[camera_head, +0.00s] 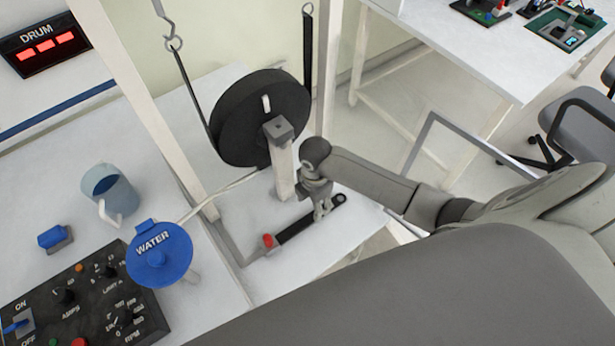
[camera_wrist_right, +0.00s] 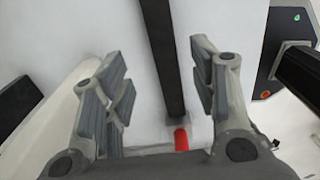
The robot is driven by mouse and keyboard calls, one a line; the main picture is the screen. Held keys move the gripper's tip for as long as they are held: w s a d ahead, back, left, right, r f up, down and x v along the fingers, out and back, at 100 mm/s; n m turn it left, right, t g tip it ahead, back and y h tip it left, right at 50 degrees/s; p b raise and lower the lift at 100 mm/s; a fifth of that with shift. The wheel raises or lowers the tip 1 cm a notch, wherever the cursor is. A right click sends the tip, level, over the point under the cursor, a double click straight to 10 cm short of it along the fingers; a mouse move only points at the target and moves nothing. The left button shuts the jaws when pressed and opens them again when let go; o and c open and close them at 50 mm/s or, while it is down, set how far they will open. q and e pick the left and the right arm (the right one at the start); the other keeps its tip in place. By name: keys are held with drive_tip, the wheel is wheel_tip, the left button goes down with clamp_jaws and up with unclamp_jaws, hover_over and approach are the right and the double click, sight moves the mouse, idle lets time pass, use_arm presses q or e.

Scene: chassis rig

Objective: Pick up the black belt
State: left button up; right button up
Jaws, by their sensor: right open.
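A flat black strip (camera_head: 296,228) with a red end (camera_head: 268,240) lies on the white bench below the drum. A second black strap (camera_head: 193,98) hangs from a hook and runs down to the drum (camera_head: 262,117); I cannot tell for sure which one is the belt. My right gripper (camera_head: 321,208) is at the flat strip, near its right end, partly hiding it. In the right wrist view its two fingers (camera_wrist_right: 158,75) are open, with a black strip (camera_wrist_right: 160,50) between them, nearer the right finger. My left gripper is out of view.
A light post (camera_head: 283,165) with a grey top stands before the drum, close to my right gripper. A frame upright (camera_head: 140,100), a blue WATER disc (camera_head: 159,254), a mug (camera_head: 110,192) and a control panel (camera_head: 85,298) are at the left. Another table (camera_head: 470,45) stands behind.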

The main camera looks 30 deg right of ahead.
sight(308, 220)
drive_tip(key=shift+f, duration=0.8)
drive_tip(key=f, duration=0.4)
drive_tip(key=shift+s+a+f, duration=0.15)
drive_tip(key=shift+s, duration=0.15)
drive_tip(key=shift+f, duration=0.4)
drive_tip(key=shift+c, duration=0.8)
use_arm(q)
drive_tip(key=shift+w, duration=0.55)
use_arm(e)
drive_tip(key=c, duration=1)
